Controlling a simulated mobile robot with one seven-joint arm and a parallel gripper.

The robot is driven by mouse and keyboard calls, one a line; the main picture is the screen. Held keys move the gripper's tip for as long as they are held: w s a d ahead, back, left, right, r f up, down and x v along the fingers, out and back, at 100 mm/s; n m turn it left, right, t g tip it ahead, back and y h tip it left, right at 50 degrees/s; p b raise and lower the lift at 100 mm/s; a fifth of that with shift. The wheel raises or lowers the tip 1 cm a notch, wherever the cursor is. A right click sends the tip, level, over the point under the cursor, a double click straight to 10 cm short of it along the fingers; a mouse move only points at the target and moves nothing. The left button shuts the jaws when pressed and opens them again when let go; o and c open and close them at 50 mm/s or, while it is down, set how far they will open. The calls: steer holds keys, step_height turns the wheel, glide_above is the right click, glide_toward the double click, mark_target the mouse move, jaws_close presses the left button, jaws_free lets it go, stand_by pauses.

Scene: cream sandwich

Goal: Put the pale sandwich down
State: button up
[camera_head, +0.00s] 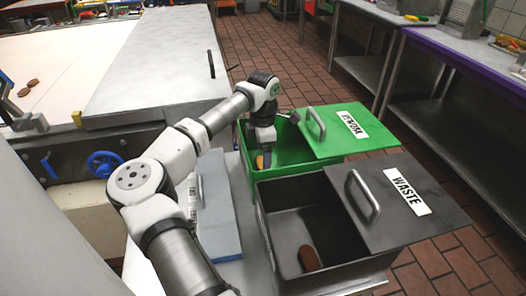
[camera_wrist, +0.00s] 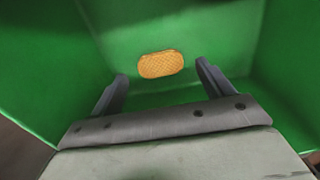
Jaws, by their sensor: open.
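The pale sandwich (camera_wrist: 161,64) is an oval, tan biscuit with a textured top. In the wrist view it lies at the bottom of the green bin (camera_wrist: 210,60), just beyond my fingertips. In the head view part of it shows as a small pale spot (camera_head: 260,162) beside my gripper. My gripper (camera_wrist: 160,82) reaches down into the green bin (camera_head: 300,165). Its two fingers are spread apart with nothing between them, and the sandwich appears apart from both fingers. In the head view my wrist partly hides the sandwich and the fingers.
A dark bin with a lid marked WASTE (camera_head: 405,190) stands in front of the green one, holding a brown sandwich (camera_head: 309,258). The green bin's lid (camera_head: 345,130) lies open to the right. Brown sandwiches (camera_head: 29,87) lie on the pale surface at left.

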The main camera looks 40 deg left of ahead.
step_height(320, 180, up, 13)
steer(key=b, duration=0.1)
steer(key=shift+f+b, duration=0.15)
steer(key=shift+b, duration=0.25)
